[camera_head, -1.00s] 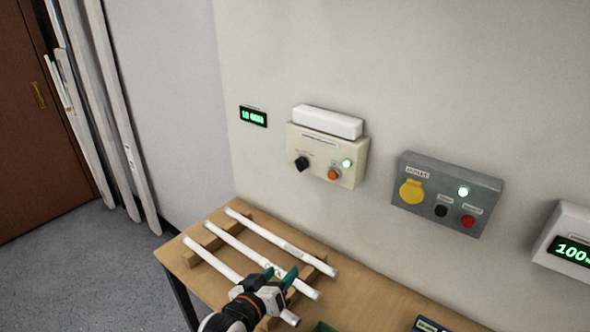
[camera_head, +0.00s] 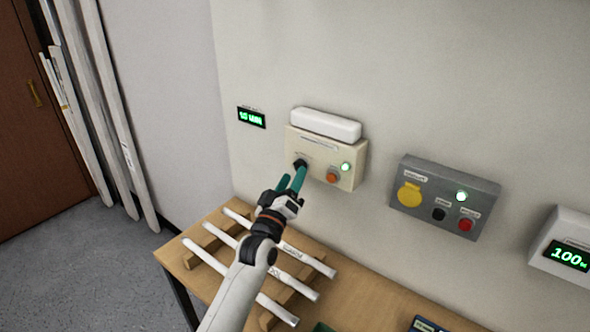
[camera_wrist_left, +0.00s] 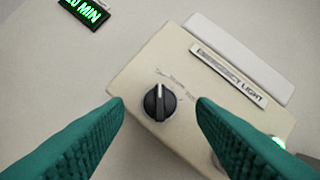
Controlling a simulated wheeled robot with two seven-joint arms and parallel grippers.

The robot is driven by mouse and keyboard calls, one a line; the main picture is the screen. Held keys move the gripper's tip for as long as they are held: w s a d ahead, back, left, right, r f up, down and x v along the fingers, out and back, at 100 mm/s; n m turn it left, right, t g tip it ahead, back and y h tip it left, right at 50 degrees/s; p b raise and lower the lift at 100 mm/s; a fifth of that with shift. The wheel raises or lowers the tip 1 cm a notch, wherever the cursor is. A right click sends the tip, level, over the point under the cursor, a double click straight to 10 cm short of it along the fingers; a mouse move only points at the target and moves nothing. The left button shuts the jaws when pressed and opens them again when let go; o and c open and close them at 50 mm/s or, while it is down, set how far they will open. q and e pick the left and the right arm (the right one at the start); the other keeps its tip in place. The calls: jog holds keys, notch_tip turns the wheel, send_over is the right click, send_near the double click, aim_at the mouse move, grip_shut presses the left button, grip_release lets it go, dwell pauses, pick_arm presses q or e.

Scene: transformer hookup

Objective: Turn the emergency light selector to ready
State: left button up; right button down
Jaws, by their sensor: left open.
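The emergency light box (camera_head: 320,148) is a cream box on the wall with a white lamp bar on top. Its black selector knob (camera_wrist_left: 159,102) shows in the left wrist view, with a pale pointer line running nearly straight up there. In the head view the knob (camera_head: 300,163) is partly hidden by my gripper. My left gripper (camera_head: 292,172) is open, its teal fingers pointing at the knob. In the left wrist view the fingertips (camera_wrist_left: 160,101) lie on either side of the knob, with gaps; whether they reach its depth I cannot tell. My right gripper is not in view.
An orange button (camera_head: 333,177) and a lit green lamp (camera_head: 345,167) sit right of the knob. A green display (camera_head: 251,117) is at left. A grey box (camera_head: 443,197) is at right. White tubes (camera_head: 222,265) lie on a wooden rack on the table (camera_head: 355,300) below.

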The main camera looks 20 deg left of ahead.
pick_arm(q)
jog(key=shift+x, duration=1.25)
jog(key=shift+c, duration=0.5)
jog(key=c, duration=0.9)
jog(key=shift+o, duration=0.2)
jog(key=shift+a+f+m+h+b, duration=0.1)
jog(key=shift+m+h+b, duration=0.8)
jog(key=shift+m, duration=0.95)
jog(key=shift+m+h+b, duration=0.75)
jog(key=shift+m+h, duration=0.15)
jog(key=shift+m, duration=0.9)
jog(key=shift+a+m+h+b, duration=0.1)
jog(key=shift+m+h+b, duration=0.8)
jog(key=shift+m, duration=0.95)
